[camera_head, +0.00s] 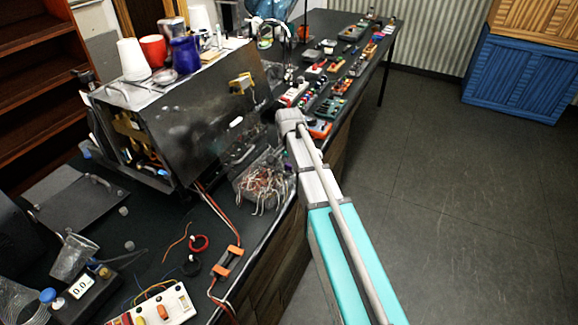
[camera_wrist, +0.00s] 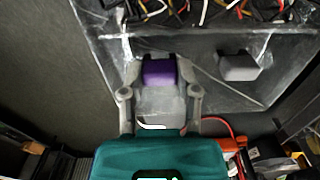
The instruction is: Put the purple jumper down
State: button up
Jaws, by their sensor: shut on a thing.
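The purple jumper (camera_wrist: 159,72) shows in the wrist view between the two fingertips of my gripper (camera_wrist: 160,76). My gripper is shut on it. It is held over or against the clear plastic bin; I cannot tell whether it touches the bin.
The clear bin of wires (camera_head: 262,186) stands at the bench's front edge; its wires (camera_wrist: 205,10) top the wrist view. A grey block (camera_wrist: 238,66) lies right of the jumper. Several modules (camera_head: 330,105) fill the far bench.

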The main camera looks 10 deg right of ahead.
aim_at(289, 164)
jog(key=shift+f, duration=0.2)
jog(key=o, duration=0.6)
jog(key=shift+r, duration=0.25)
notch_tip(289, 164, up, 12)
jog(key=p, duration=1.2)
dwell(0.5)
jog(key=s+d+n, duration=0.1)
jog(key=s+n, duration=0.1)
jog(key=s, duration=0.5)
jog(key=s+d+n, duration=0.1)
jog(key=s+n, duration=0.2)
jog(key=s, duration=0.4)
jog(key=s+d+n, duration=0.1)
jog(key=s+n, duration=0.2)
jog(key=s, duration=0.4)
jog(key=shift+s+d, duration=0.25)
jog(key=shift+s, duration=0.15)
